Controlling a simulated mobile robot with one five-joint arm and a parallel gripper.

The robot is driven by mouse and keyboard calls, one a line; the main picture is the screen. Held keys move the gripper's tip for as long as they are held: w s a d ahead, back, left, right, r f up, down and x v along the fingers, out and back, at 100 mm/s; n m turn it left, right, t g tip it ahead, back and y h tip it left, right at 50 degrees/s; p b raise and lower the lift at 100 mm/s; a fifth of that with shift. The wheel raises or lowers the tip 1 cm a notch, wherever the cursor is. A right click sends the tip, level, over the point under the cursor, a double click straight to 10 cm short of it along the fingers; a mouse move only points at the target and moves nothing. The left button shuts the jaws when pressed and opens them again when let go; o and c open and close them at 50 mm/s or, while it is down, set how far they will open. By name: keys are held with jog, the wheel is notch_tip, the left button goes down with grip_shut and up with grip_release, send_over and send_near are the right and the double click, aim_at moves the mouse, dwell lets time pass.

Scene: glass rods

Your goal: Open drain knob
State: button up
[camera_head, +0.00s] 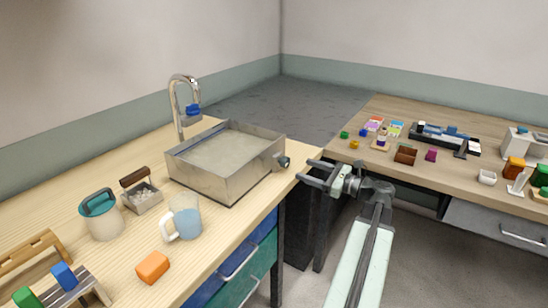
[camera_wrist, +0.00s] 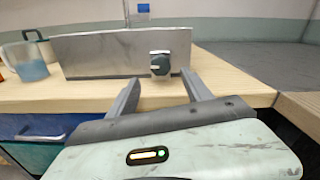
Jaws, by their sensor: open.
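The drain knob (camera_head: 283,162) is a small dark round knob on the right-hand wall of the metal basin (camera_head: 212,182). In the wrist view the knob (camera_wrist: 160,64) faces me on the basin's flat grey wall (camera_wrist: 100,52), with a light pointer mark. My gripper (camera_head: 308,172) is open and empty, just right of the knob and apart from it. In the wrist view its two fingers (camera_wrist: 162,88) point toward the basin, one on each side of the knob, slightly below it and short of it. Cloudy liquid appears to fill the basin.
A mug of blue liquid (camera_head: 184,218), a lidded jar (camera_head: 101,217) and an orange block (camera_head: 153,267) stand on the counter. The right-hand table (camera_head: 385,170) holds several small objects. Counter below the knob is clear.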

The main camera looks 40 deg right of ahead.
aim_at(288, 163)
jog(key=x, duration=0.8)
jog(key=shift+w+d, duration=0.1)
jog(key=shift+w, duration=0.05)
grip_shut()
jog(key=shift+n, duration=0.4)
jog(key=n, duration=1.2)
jog(key=shift+n, duration=2.5)
